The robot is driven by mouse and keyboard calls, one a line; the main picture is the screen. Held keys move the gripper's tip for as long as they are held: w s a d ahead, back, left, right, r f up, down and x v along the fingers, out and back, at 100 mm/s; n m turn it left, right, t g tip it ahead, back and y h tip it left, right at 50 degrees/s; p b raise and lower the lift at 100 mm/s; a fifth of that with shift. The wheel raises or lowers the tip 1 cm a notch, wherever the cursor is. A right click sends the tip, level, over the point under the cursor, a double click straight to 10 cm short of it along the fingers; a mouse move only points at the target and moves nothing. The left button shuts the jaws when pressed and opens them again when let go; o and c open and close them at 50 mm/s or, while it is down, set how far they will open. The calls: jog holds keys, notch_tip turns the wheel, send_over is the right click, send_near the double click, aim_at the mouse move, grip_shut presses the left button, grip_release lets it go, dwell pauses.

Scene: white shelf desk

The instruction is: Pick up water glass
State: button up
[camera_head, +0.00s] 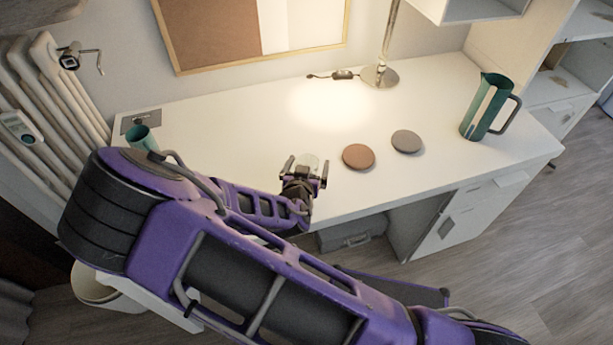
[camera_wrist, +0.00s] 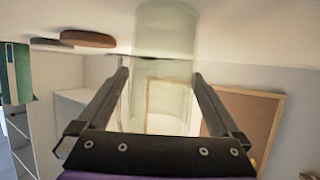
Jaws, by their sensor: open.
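The water glass (camera_head: 309,160) is a clear, pale cylinder on the white desk, near its front edge. My gripper (camera_head: 305,173) is at the glass, open, and partly hides it in the head view. In the wrist view, which looks upside down, the glass (camera_wrist: 165,60) appears between the two spread fingers of my gripper (camera_wrist: 161,80). A gap shows on at least one side, and I cannot tell if either finger touches it. The glass seems upright.
A brown coaster (camera_head: 358,156) and a grey coaster (camera_head: 407,141) lie right of the glass. A green pitcher (camera_head: 486,106) stands at the desk's right end, a lamp (camera_head: 380,76) at the back. A teal cup (camera_head: 141,138) is at the left. The desk's middle (camera_head: 225,130) is clear.

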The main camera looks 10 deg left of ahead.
jog(key=shift+w+f, duration=0.1)
jog(key=shift+w, duration=0.15)
jog(key=c, duration=1.4)
jog(key=shift+c, duration=0.6)
